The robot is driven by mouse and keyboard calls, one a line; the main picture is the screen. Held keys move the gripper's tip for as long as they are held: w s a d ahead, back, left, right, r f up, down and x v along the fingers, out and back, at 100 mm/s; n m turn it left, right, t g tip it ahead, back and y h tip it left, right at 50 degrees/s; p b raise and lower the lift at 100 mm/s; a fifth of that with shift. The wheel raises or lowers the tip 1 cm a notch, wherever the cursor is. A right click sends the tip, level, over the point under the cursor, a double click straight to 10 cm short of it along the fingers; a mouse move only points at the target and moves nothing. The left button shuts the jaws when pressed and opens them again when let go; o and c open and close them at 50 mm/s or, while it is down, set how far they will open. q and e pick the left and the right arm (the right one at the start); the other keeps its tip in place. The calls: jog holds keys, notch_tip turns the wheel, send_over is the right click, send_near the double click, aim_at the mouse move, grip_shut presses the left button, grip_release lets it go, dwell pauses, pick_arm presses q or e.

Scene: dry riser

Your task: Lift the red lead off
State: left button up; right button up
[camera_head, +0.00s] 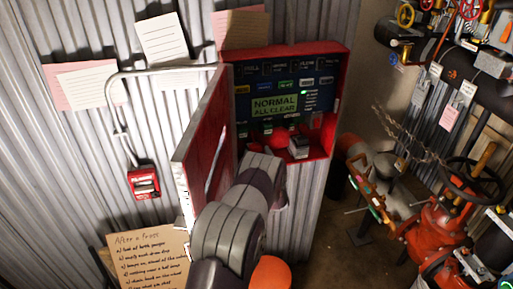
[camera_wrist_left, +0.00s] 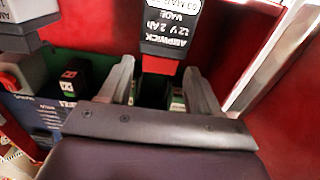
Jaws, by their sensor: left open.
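The open red alarm panel (camera_head: 340,85) hangs on the corrugated wall. Its face shows a lit "NORMAL ALL CLEAR" display (camera_head: 275,106). In the left wrist view a black battery with a white label (camera_wrist_left: 170,25) appears upside down ahead of my left gripper (camera_wrist_left: 159,76). A bright red piece (camera_wrist_left: 160,64) shows just under the battery, between the open fingers; I cannot tell for sure whether it is the red lead. The fingers are apart, and I see no grip on it. In the head view my left arm reaches into the panel's lower part and hides the fingertips. My right gripper is not in view.
The panel's red door (camera_head: 192,150) stands open close to the left of my arm. A red call point (camera_head: 144,182) is on the wall. Red valves and pipes (camera_head: 435,235) stand at right.

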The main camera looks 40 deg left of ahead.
aim_at(257, 145)
pick_arm(q)
jog(key=shift+x, duration=1.25)
grip_shut()
jog(key=shift+r, duration=1.25)
grip_release()
jog(key=shift+d, duration=0.1)
